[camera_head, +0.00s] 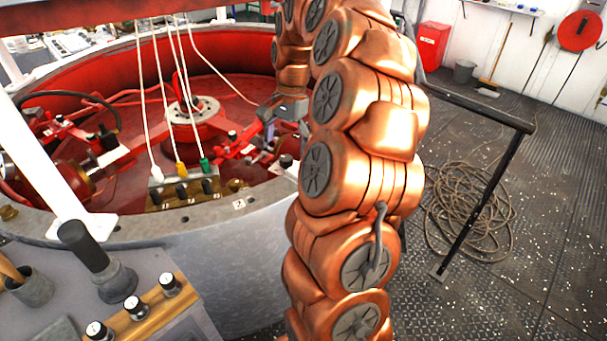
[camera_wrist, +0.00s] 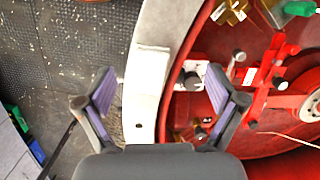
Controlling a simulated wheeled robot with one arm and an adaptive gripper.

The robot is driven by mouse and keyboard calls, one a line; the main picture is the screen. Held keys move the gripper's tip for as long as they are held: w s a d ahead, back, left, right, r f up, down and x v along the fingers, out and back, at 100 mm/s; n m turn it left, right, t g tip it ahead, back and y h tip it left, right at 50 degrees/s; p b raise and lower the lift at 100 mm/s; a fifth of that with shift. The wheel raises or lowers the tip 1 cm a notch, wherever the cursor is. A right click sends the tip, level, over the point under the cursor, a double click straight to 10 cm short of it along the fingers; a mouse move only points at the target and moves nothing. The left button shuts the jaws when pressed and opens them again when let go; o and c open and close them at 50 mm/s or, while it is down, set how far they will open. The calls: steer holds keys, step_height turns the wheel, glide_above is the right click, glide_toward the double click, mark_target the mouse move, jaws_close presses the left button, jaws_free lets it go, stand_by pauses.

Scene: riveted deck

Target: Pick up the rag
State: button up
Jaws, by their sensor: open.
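A pale, whitish flat piece that looks like the rag (camera_wrist: 151,72) lies over the grey rim of the big round tub in the wrist view, with an edge or fold near its top. I cannot make it out in the head view, where my copper-coloured arm covers part of the rim. My gripper (camera_wrist: 162,90) is open and empty, its two purple-padded fingers wide apart on either side of the rag in the picture. The gap in height between them is hard to tell. In the head view my gripper (camera_head: 265,142) hangs over the tub's right inner side, partly behind my arm.
The tub's grey rim (camera_head: 205,217) surrounds a red interior with red linkages and a round hub (camera_head: 190,108). Cords run down to a connector block (camera_head: 183,190). A knobbed console (camera_head: 130,303) stands front left. A black railing (camera_head: 485,195) and coiled rope (camera_head: 465,215) are at right.

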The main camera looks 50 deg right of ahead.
steer(key=d+f+m, duration=0.1)
steer(key=d, duration=0.1)
steer(key=d+m, duration=0.1)
steer(key=d, duration=0.1)
steer(key=s+d+f, duration=0.1)
steer(key=d, duration=0.2)
steer(key=shift+f+m, duration=0.3)
steer(key=shift+m, duration=0.1)
steer(key=shift+w+a+f+p, duration=0.1)
steer(key=shift+a+f+p, duration=0.2)
steer(key=shift+f, duration=0.95)
steer(key=shift+s+a+f+p, duration=0.1)
steer(key=shift+a+f+p, duration=0.15)
steer(key=shift+f, duration=0.95)
steer(key=shift+w+a+f+p, duration=0.1)
steer(key=shift+a+f+p, duration=0.15)
steer(key=shift+f, duration=1)
steer(key=c, duration=1.2)
steer(key=shift+r+b, duration=0.35)
steer(key=shift+r, duration=1.4)
steer(key=s+d+b, duration=0.1)
steer(key=s, duration=0.4)
steer(key=s+d+r+b, duration=0.1)
steer(key=s+d, duration=0.1)
steer(key=s, duration=0.3)
steer(key=s+d+b, duration=0.1)
steer(key=s, duration=0.4)
steer(key=shift+s+d+r+b, duration=0.15)
steer(key=shift+d+r+b, duration=0.1)
steer(key=shift+d+b, duration=0.15)
